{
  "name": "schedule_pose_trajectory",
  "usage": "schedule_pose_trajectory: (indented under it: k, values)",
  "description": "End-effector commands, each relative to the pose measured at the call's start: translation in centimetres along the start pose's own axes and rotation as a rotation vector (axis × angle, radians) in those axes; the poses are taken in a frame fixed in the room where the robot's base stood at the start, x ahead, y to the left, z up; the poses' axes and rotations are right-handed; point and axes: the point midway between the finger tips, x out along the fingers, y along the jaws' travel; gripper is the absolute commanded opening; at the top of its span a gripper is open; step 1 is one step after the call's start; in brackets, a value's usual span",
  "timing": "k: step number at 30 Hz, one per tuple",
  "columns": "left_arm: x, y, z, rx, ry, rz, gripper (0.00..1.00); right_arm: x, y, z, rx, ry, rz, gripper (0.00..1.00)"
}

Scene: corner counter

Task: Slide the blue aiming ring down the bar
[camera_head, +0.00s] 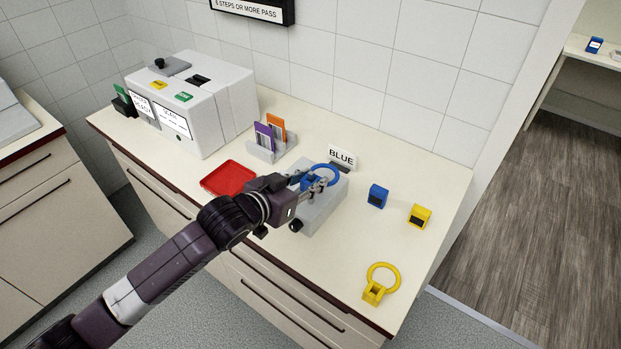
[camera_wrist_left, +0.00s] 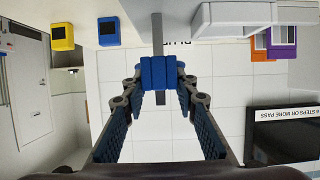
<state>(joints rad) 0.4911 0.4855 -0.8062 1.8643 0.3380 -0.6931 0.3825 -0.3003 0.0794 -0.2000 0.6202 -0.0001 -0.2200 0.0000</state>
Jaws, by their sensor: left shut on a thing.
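The blue aiming ring (camera_head: 325,167) is at the grey device (camera_head: 325,214) on the counter, in front of the "BLUE" sign. My left gripper (camera_head: 320,184) reaches it from the left and is shut on its blue block. In the left wrist view the blue block (camera_wrist_left: 158,73) sits between the fingertips of my left gripper (camera_wrist_left: 157,78), around a grey bar (camera_wrist_left: 158,30). In the head view my gripper hides part of the ring's block and the bar. My right gripper is not in view.
A yellow ring with a block (camera_head: 373,292) lies at the front right. A blue cube (camera_head: 377,196) and a yellow cube (camera_head: 420,216) stand right of the device. A red tray (camera_head: 228,178), a card holder (camera_head: 272,148) and a white machine (camera_head: 214,100) are to the left.

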Motion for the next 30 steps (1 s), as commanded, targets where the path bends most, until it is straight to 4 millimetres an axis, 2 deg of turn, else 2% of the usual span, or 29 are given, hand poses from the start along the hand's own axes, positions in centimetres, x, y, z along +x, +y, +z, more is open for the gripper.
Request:
schedule_pose_trajectory:
  k: [30]
  values:
    - [1.0,0.0,2.4,0.0,0.001,0.0,0.03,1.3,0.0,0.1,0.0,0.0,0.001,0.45]
